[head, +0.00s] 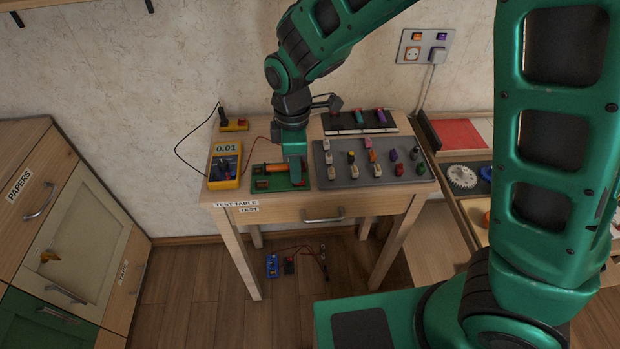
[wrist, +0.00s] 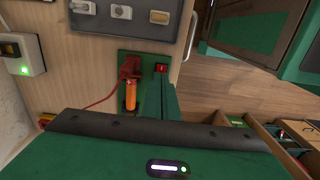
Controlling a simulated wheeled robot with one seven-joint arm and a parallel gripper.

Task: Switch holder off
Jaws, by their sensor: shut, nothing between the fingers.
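The holder is a green board (head: 268,184) on the left part of the test table, and it also shows in the wrist view (wrist: 127,73). An orange cylinder (wrist: 130,96) lies in it, with a red clip and red wire at one end. A small red switch (wrist: 161,68) sits at the board's corner in the wrist view; its position is too small to tell. My gripper (head: 296,178) is shut and empty, pointing down over the right side of the board. In the wrist view its fingers (wrist: 168,84) end close beside the switch; contact cannot be told.
A yellow meter (head: 225,165) reading 0.01 stands left of the holder. A grey board (head: 340,176) with several colored parts lies close on the right. A black rack (head: 345,122) is behind. The table's front edge and drawer handle (head: 323,217) are near.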

